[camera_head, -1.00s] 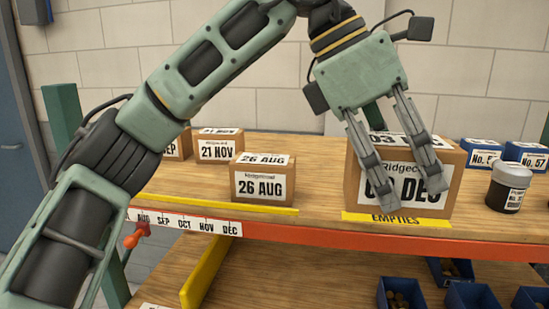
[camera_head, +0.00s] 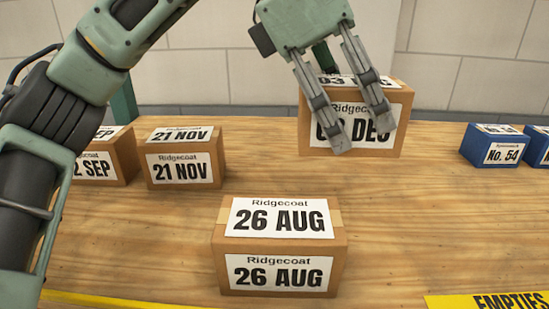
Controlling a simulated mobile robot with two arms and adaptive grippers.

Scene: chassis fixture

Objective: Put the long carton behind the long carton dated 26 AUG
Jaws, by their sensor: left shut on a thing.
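The brown carton dated 03 DEC (camera_head: 305,130) is at the back of the wooden shelf, behind and to the right of the carton dated 26 AUG (camera_head: 340,255). My left gripper (camera_head: 360,141) is shut on the 03 DEC carton, its fingers covering part of the front label. I cannot tell whether that carton touches the shelf or is held just above it. The 26 AUG carton stands alone near the front, label forward, with bare wood between the two. My right gripper is not in view.
A 21 NOV carton (camera_head: 183,170) and a SEP carton (camera_head: 105,165) stand at left. A blue No. 54 box (camera_head: 490,150) is at right, with another blue box beside it. A yellow EMPTIES label (camera_head: 490,301) lies at the front right. The shelf middle is clear.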

